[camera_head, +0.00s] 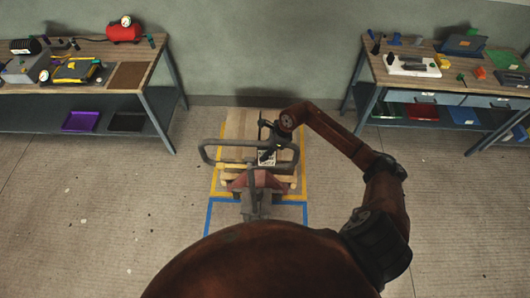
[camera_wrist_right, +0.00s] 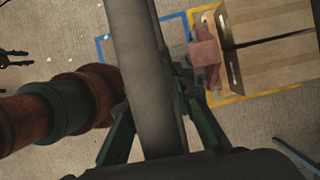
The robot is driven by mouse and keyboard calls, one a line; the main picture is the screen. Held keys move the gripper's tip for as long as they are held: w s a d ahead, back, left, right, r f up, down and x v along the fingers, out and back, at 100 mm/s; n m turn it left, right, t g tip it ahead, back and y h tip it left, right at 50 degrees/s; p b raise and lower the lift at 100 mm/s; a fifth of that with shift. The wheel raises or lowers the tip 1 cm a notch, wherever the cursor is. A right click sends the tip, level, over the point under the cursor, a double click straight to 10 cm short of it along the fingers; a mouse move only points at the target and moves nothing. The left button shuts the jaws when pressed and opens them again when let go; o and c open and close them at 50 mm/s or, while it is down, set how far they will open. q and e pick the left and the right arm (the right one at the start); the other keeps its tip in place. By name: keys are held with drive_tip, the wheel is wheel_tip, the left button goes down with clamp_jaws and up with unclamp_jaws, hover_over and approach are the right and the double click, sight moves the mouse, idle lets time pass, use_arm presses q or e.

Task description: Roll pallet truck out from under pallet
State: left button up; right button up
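The pallet truck stands at the centre of the head view, its grey looped handle (camera_head: 222,143) facing me and its reddish body (camera_head: 240,184) low against the pallet. The pale wooden pallet (camera_head: 240,122) lies beyond and over its forks, which are hidden. In the right wrist view the pallet (camera_wrist_right: 262,62) is at the upper right. My right gripper (camera_head: 268,140) is at the handle's far side; in the wrist view its fingers (camera_wrist_right: 160,120) flank the grey handle bar (camera_wrist_right: 145,60) closely on both sides. My left gripper (camera_wrist_right: 14,58) shows only at the wrist view's left edge, its fingers apart and empty.
Yellow tape (camera_head: 216,178) outlines the pallet's spot and blue tape (camera_head: 208,215) marks floor nearer me. A workbench (camera_head: 100,50) stands at left, another (camera_head: 440,78) at right, both with tools. A wall is behind. Floor (camera_head: 130,205) at both sides is clear.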

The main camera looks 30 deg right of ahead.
clamp_jaws()
idle(0.7)
